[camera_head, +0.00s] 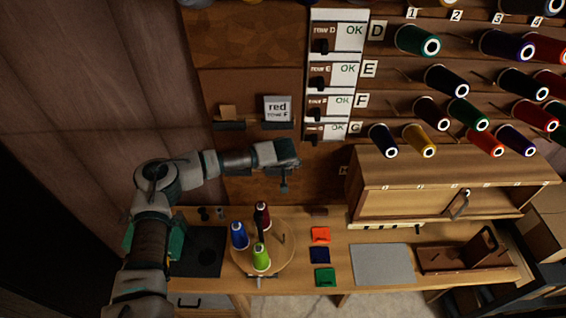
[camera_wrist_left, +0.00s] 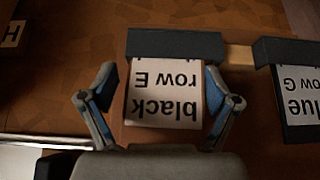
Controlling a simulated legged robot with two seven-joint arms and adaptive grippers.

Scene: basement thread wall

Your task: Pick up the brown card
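No card reading "brown" is legible. A small dark brown flat piece (camera_head: 319,211) lies on the bench behind several coloured squares; a plain tan piece (camera_head: 227,112) stands at the left wall holder. I cannot tell whether either is a card. My left gripper (camera_head: 285,183) is in front of the wall board, below the "red row F" card (camera_head: 277,109). In the left wrist view the left gripper (camera_wrist_left: 160,78) is open, its fingers apart on either side of a white "black row E" card (camera_wrist_left: 163,97), seen upside down. My right gripper is out of view.
A "blue row G" card (camera_wrist_left: 299,97) hangs beside the black one. The bench holds a round wooden tray (camera_head: 287,262) with thread cones, orange (camera_head: 320,235), navy (camera_head: 319,255) and green (camera_head: 325,277) squares, and a grey mat (camera_head: 383,264). Thread spools (camera_head: 446,80) jut from the right wall.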

